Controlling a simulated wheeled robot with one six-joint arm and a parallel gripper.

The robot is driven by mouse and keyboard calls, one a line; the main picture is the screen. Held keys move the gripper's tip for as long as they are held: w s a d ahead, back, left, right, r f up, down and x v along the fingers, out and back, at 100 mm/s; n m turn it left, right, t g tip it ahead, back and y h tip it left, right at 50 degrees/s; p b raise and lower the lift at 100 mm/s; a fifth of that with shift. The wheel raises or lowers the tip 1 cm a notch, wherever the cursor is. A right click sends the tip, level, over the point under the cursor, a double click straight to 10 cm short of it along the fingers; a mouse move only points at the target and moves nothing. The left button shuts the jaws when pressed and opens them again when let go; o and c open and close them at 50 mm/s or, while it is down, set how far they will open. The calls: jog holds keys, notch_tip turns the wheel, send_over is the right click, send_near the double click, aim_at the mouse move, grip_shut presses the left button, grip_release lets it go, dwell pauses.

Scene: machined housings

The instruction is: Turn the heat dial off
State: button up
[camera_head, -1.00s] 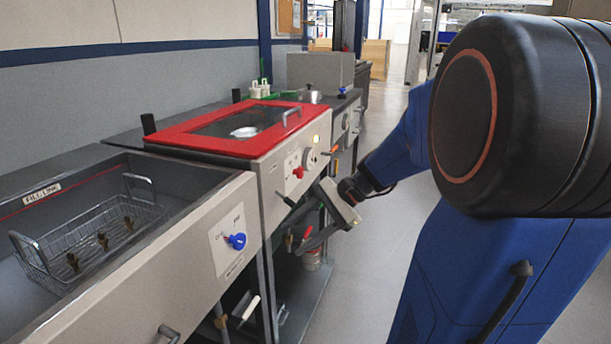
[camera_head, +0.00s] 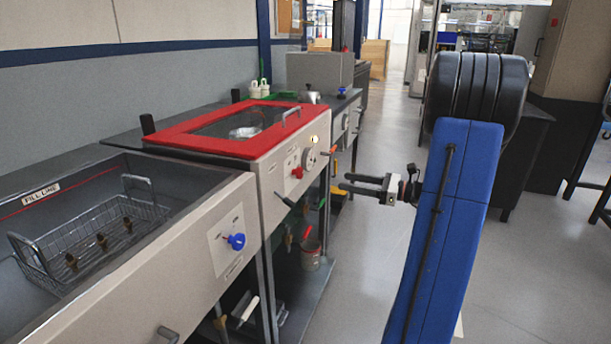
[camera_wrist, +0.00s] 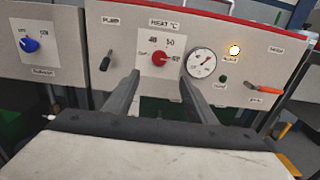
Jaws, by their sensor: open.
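The heat dial is a red knob (camera_head: 297,173) on the grey front panel of the red-topped tank (camera_head: 262,163). In the wrist view the heat dial (camera_wrist: 159,58) sits under the "HEAT °C" label, with small markings around it; I cannot clearly tell where it points. My gripper (camera_head: 343,183) is open and empty, to the right of the panel and apart from it, fingers pointing towards it. In the wrist view, my gripper's fingers (camera_wrist: 160,80) frame the heat dial from below, one to each side.
Beside the dial are a round gauge (camera_wrist: 201,63), a lit yellow lamp (camera_wrist: 234,50), an orange-handled lever (camera_wrist: 263,88) and a black pump switch (camera_wrist: 106,60). A blue dial (camera_head: 236,241) is on the nearer tank. The aisle floor (camera_head: 378,140) is clear.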

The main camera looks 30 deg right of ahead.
aim_at(302, 173)
jog(key=x, duration=1.6)
jog(key=shift+s, duration=0.1)
jog(key=c, duration=1)
